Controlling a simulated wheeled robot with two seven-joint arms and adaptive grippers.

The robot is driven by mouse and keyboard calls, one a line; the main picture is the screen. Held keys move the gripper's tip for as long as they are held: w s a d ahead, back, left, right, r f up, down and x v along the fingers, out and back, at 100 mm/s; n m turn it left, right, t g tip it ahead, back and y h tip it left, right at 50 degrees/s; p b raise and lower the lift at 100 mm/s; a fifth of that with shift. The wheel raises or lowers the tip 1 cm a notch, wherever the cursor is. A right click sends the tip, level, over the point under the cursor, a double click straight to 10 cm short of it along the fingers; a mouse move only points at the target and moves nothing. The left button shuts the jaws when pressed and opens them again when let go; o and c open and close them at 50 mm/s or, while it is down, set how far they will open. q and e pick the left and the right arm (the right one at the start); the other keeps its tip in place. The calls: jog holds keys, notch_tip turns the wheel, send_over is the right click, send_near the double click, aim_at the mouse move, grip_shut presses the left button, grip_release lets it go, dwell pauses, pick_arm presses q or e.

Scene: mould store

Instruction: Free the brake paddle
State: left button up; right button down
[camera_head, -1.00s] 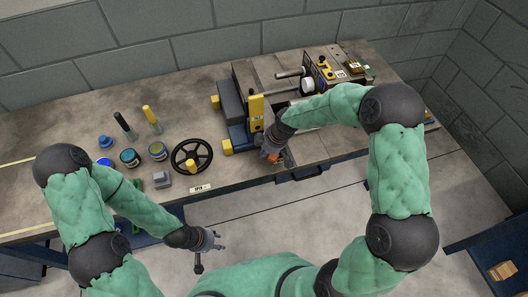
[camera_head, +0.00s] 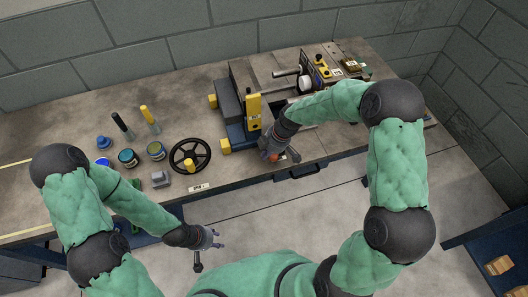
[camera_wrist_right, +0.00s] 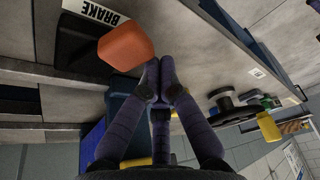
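The brake paddle has an orange end (camera_wrist_right: 126,47) on a dark block next to a white BRAKE label (camera_wrist_right: 97,10) in the right wrist view. In the head view its orange (camera_head: 279,157) shows only in part, mostly hidden by my right gripper (camera_head: 271,154) at the bench's front edge. In the right wrist view my right gripper (camera_wrist_right: 160,70) has its fingertips together with nothing seen between them, close beside the orange end; contact cannot be told. My left gripper (camera_head: 209,254) is empty, with fingers spread, in front of the bench and far from the paddle.
A black handwheel (camera_head: 190,155) with a yellow knob stands left of the yellow upright (camera_head: 253,108). Several pots and two upright handles, black (camera_head: 121,124) and yellow (camera_head: 149,116), stand further left. A drawer handle (camera_head: 303,171) is below the bench front.

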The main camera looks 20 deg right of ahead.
aim_at(276, 159)
jog(key=d+n, duration=0.1)
jog(key=n, duration=0.1)
jog(key=s+n+g, duration=0.1)
jog(key=shift+s+d+n, duration=0.15)
jog(key=shift+d+n, duration=0.2)
jog(key=shift+n, duration=0.05)
jog(key=n, duration=0.1)
jog(key=d+n+g, duration=0.1)
jog(key=shift+s+d+n, duration=0.2)
jog(key=shift+s+n, duration=0.1)
jog(key=d+n, duration=0.1)
jog(key=n, duration=0.1)
jog(key=d+n+g+p, duration=0.1)
jog(key=n, duration=0.1)
jog(key=shift+s+d+n+g, duration=0.15)
jog(key=shift+d+n+g, duration=0.15)
jog(key=shift+n, duration=0.1)
pick_arm(q)
jog(key=shift+r+p, duration=0.4)
jog(key=shift+r, duration=0.5)
pick_arm(e)
jog(key=shift+d+h, duration=0.3)
jog(key=shift+d, duration=0.2)
